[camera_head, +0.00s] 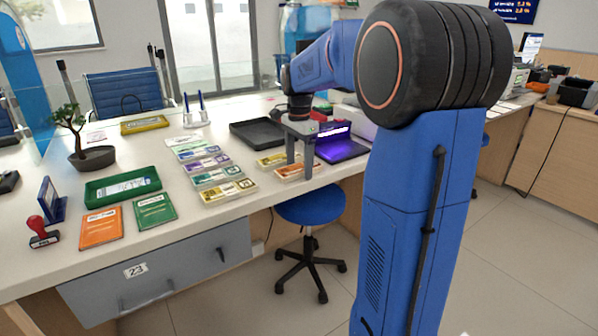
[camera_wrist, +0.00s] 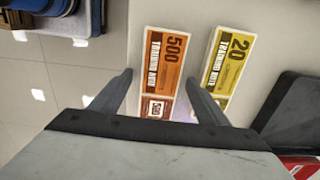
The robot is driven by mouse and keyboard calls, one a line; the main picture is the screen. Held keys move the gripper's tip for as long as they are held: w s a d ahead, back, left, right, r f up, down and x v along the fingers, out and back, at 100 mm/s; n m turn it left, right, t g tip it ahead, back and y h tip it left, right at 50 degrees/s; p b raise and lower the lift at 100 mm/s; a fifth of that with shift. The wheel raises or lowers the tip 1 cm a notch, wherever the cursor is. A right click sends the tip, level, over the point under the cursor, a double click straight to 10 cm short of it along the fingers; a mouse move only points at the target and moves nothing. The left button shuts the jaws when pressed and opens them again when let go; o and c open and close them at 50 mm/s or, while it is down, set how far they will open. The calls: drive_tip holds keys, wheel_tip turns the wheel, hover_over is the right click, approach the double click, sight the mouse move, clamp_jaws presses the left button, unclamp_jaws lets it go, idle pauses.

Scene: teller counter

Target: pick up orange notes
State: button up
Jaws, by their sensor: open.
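The orange notes (camera_wrist: 161,68) are a flat bundle marked 500 on the counter. In the wrist view they lie ahead of my gripper (camera_wrist: 162,88), between the lines of its two fingers. The gripper is open with nothing held, and its body hides the near end of the bundle. In the head view the orange notes (camera_head: 291,172) lie near the counter's front edge, right below my gripper (camera_head: 302,172), which points down over them and hides part of them.
Yellow notes (camera_wrist: 229,62) marked 20 lie close to the right of the orange ones. A black tray (camera_head: 258,134) is behind, and a glowing purple device (camera_head: 341,147) stands right. Several note bundles (camera_head: 210,176) sit to the left. A blue stool (camera_head: 310,206) is below the edge.

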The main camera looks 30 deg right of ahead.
drive_tip(key=c, duration=1.2)
